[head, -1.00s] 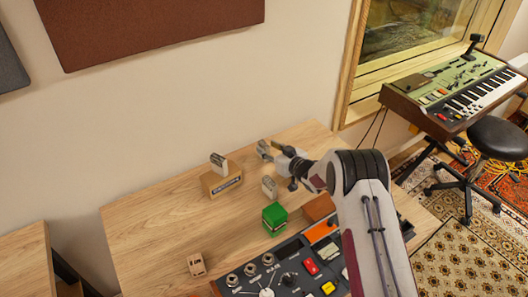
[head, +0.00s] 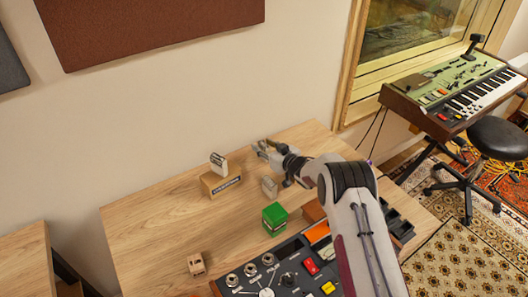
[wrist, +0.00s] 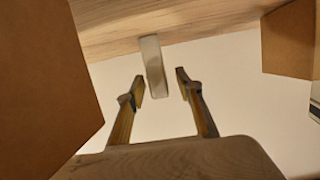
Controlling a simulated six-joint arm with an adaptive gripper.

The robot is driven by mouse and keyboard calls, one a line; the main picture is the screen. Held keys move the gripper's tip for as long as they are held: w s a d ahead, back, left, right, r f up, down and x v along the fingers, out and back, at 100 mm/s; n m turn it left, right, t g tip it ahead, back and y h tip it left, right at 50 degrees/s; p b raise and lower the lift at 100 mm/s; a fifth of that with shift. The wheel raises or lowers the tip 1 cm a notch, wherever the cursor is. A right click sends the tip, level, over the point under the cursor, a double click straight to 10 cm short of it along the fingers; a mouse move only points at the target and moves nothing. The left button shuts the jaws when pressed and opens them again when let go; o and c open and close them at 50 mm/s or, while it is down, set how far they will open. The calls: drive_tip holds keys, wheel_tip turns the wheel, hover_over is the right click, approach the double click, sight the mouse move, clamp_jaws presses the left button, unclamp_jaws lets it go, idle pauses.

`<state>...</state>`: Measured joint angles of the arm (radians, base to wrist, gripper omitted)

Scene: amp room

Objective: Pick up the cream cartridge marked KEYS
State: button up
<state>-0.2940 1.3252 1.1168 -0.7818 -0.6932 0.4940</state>
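My gripper (head: 264,149) is at the back of the desk, and it is open in the wrist view (wrist: 160,82). A pale, slim cartridge (wrist: 153,62) stands between its fingertips, with a gap to each finger. In the head view the gripper largely covers this cartridge. A second pale cartridge (head: 269,187) stands behind the green box, just in front of the gripper. A third pale cartridge (head: 218,161) is on a labelled cardboard box (head: 219,184) to the left. No cartridge marking is readable, so I cannot tell which one says KEYS.
Brown boxes flank the gripper at left (wrist: 45,90) and right (wrist: 290,40) in the wrist view. A green box (head: 274,218) and a control panel (head: 290,275) are nearer. The desk's left part (head: 150,235) is clear.

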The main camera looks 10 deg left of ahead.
sight(264, 144)
clamp_jaws()
drive_tip(key=shift+r, duration=0.2)
drive_tip(key=shift+r, duration=4.85)
